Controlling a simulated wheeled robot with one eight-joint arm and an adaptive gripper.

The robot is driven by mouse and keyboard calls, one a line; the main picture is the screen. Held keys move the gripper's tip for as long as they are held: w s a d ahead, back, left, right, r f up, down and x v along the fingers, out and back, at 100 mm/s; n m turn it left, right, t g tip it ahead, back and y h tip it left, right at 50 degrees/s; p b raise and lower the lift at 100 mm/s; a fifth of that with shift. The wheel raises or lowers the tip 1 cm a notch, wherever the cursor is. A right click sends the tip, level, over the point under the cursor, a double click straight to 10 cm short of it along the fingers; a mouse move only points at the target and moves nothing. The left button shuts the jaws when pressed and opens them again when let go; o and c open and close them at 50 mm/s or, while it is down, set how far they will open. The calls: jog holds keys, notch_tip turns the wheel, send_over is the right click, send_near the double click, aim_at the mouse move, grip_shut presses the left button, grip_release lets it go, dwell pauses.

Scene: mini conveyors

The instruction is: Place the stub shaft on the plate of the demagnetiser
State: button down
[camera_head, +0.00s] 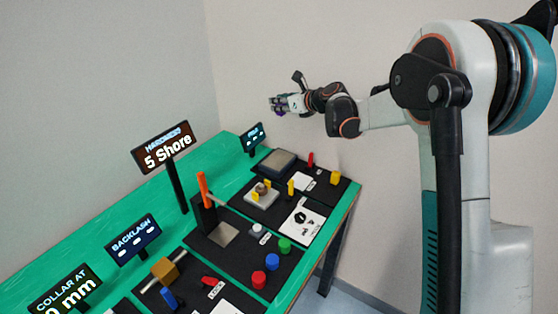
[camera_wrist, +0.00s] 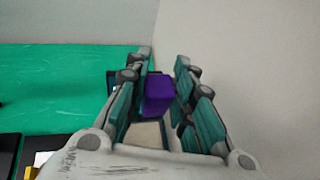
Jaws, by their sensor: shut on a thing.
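My gripper (camera_head: 280,104) is at the far end of the green bench, raised above it. It is shut on a purple block-like piece, which seems to be the stub shaft (camera_wrist: 158,96); the fingers stand on both sides of it. Only a little purple shows in the head view. A station with a grey square plate (camera_head: 277,161) stands at the bench's far end, with a small dark sign (camera_head: 254,138) behind it. It may be the demagnetiser; its sign is too small to read. In the wrist view a pale flat surface (camera_wrist: 144,134), likely that plate, shows below the held piece.
Nearer stations crowd the bench (camera_head: 110,255): a hardness sign (camera_head: 167,148), an upright orange-topped post (camera_head: 203,190), a backlash sign (camera_head: 133,240), and several coloured knobs. A white fixture with yellow parts (camera_head: 262,194) is beside the far plate. The air around my gripper is clear.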

jog(key=shift+w+a+f, duration=0.15)
jog(key=shift+w+a, duration=0.1)
jog(key=shift+a, duration=0.1)
notch_tip(320, 180, down, 19)
jog(key=b, duration=0.6)
jog(key=shift+f+b, duration=0.2)
jog(key=shift+b, duration=0.2)
jog(key=shift+f, duration=0.2)
jog(key=c, duration=1.4)
grip_release()
jog(key=shift+o, duration=0.2)
